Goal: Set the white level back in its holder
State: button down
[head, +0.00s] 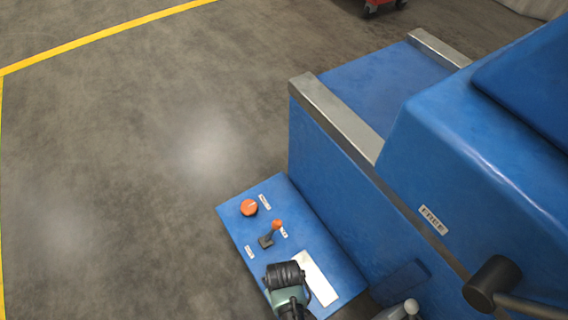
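I cannot pick out the white level with certainty. A pale flat rectangle (321,280) lies on the low blue control panel (240,229), partly behind a dark ribbed part. I cannot tell if it is a plate, the level or its holder. The dark ribbed part (284,275) on a grey-green link looks like the end of my arm, with my gripper, over the panel's front. Its fingers cannot be made out, nor whether it holds anything. A pale rounded knob (410,306) shows at the bottom edge, mostly cut off.
The panel carries an orange button (249,208) and a small orange-tipped lever (274,229). A large blue machine (455,150) with grey metal rails (335,113) fills the right. A black-ended bar (492,284) juts at lower right. The grey floor (130,170) at left is clear.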

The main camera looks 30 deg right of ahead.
jog(key=shift+f, duration=0.2)
jog(key=shift+c, duration=1.8)
grip_release()
jog(key=shift+r, duration=0.15)
notch_tip(320, 180, up, 13)
jog(key=p, duration=1.4)
